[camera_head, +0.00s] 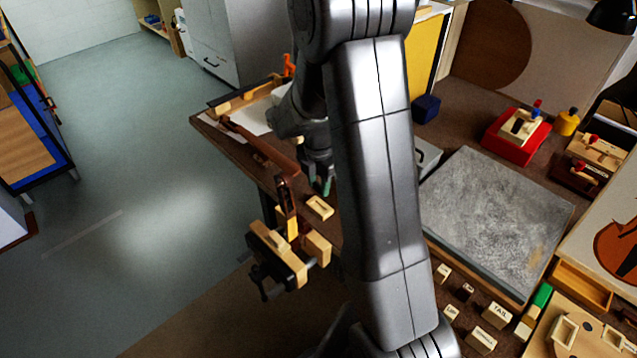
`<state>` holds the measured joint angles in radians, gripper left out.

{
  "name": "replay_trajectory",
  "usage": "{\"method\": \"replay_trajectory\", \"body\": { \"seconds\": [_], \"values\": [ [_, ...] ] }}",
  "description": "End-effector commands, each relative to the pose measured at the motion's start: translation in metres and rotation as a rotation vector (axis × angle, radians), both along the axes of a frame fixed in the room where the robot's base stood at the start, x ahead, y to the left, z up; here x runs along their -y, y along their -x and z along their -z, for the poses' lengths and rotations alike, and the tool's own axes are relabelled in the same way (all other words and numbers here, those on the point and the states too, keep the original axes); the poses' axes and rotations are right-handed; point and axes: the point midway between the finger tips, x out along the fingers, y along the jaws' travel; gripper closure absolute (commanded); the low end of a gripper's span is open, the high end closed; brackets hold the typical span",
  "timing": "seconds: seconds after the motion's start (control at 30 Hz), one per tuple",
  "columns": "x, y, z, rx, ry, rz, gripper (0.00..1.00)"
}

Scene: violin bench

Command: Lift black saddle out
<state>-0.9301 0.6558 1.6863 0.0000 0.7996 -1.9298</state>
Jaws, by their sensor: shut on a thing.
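My gripper (322,183) points down over the left bench, partly hidden by my own arm. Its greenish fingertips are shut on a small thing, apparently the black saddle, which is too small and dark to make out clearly. A small pale wooden block (320,208) with a recess in its top lies on the bench just below the fingertips. I cannot tell whether the fingertips touch it.
A wooden-jawed vise (272,250) stands at the bench edge, close in front of the block, by a brown violin neck (262,148). A grey slab (495,215) lies on the right bench, with several small labelled blocks (497,311) in front. Floor at left is clear.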

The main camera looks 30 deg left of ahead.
Motion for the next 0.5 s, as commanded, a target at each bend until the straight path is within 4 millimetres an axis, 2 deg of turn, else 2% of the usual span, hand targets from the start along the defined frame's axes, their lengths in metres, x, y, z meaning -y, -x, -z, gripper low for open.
{"method": "replay_trajectory", "body": {
  "seconds": [0.3, 0.5],
  "values": [
    [0.000, 0.000, -0.001, 0.000, 0.000, 0.000, 0.83],
    [0.000, 0.000, -0.013, 0.002, -0.002, 0.000, 0.83]
  ]
}}
